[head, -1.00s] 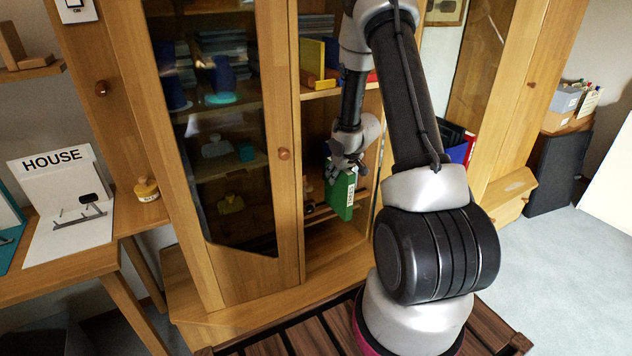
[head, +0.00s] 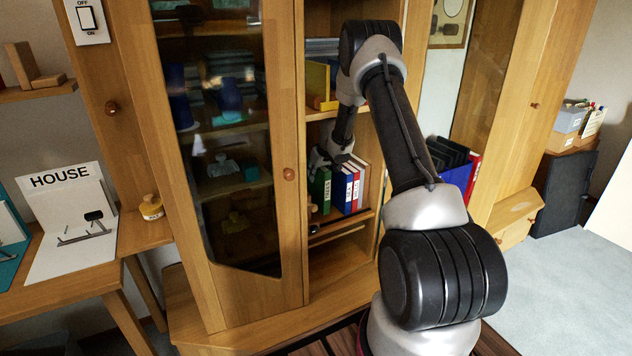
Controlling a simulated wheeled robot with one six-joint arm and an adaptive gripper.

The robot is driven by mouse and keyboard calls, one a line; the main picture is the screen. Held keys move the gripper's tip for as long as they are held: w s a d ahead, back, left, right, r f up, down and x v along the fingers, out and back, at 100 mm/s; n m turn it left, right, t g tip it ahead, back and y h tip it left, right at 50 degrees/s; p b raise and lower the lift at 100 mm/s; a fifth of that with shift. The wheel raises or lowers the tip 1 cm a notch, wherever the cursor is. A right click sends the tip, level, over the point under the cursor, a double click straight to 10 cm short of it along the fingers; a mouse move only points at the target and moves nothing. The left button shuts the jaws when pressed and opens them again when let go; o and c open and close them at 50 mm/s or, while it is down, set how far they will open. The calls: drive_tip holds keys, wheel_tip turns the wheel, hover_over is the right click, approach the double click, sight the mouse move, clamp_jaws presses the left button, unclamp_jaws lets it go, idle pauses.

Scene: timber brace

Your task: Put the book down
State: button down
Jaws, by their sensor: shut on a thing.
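The green book (head: 320,190) is upright inside the open section of the wooden cabinet, with its labelled spine facing out. My gripper (head: 322,160) is at the top of the green book and shut on it. Just to its right stand a blue book (head: 341,189) and a red book (head: 357,183) in a row. I cannot tell whether the green book's bottom edge touches the shelf (head: 342,224) below it.
A glass cabinet door (head: 220,130) with a round knob is left of the open section. A yellow bookend or book (head: 318,80) stands on the shelf above. A desk with a HOUSE board (head: 70,215) is at left. Blue and red folders (head: 460,170) stand at right.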

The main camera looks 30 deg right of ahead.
sight(316, 180)
drive_tip(key=shift+w+f, duration=0.1)
drive_tip(key=shift+f, duration=1.65)
drive_tip(key=c, duration=1.2)
unclamp_jaws()
drive_tip(key=shift+f, duration=0.15)
drive_tip(key=shift+o, duration=0.2)
